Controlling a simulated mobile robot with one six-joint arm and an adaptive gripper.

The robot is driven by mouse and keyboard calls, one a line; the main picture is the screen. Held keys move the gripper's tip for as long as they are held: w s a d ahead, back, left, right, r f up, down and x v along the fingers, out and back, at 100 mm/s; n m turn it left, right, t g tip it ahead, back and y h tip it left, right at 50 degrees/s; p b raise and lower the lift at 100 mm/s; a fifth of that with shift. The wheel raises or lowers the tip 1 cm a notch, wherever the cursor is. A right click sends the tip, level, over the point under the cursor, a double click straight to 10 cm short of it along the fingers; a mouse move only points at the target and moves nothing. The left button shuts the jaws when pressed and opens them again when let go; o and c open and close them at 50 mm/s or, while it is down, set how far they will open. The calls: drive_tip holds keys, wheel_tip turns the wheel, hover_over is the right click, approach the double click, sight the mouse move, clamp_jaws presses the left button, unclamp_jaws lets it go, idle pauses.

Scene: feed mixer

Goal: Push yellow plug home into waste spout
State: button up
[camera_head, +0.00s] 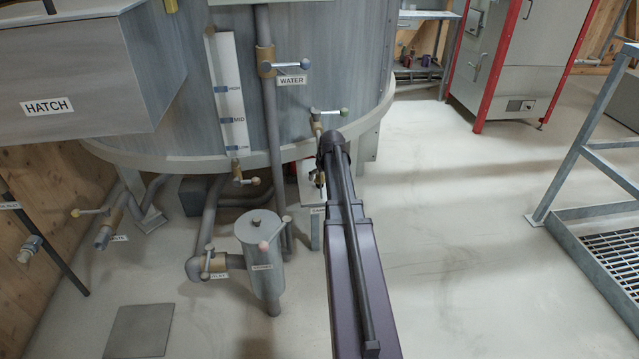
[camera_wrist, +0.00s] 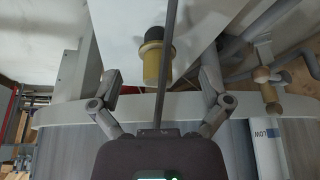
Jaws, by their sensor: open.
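My gripper (camera_wrist: 160,76) is open in the wrist view, its two fingers spread wide with nothing held between them. A brass-yellow cylinder with a dark end (camera_wrist: 155,64) shows between and beyond the fingers, against a pale panel. I cannot tell whether it is the yellow plug or a fitting. A thin dark rod (camera_wrist: 169,60) runs beside it. In the head view my arm reaches toward the tank's lower front and hides the gripper. I cannot pick out the yellow plug or the waste spout for certain there; several labels are too small to read.
The grey tank (camera_head: 300,95) has a protruding rim. A water pipe (camera_head: 270,130), a small canister (camera_head: 262,255) and valve handles stand left of my arm. A brass pipe end (camera_head: 105,236) sits lower left. The floor to the right is clear up to a metal step frame (camera_head: 585,215).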

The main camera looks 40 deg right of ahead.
sight(322, 177)
drive_tip(key=shift+b+x, duration=2.35)
drive_tip(key=shift+x, duration=0.25)
drive_tip(key=shift+d, duration=0.15)
clamp_jaws()
drive_tip(key=shift+r, duration=0.2)
drive_tip(key=shift+r+p, duration=0.2)
drive_tip(key=shift+p, duration=0.2)
drive_tip(key=s+a, duration=0.2)
drive_tip(key=s, duration=0.6)
drive_tip(key=s+a, duration=0.2)
drive_tip(key=s, duration=0.7)
drive_tip(key=shift+s+a, duration=0.2)
drive_tip(key=shift+a, duration=0.05)
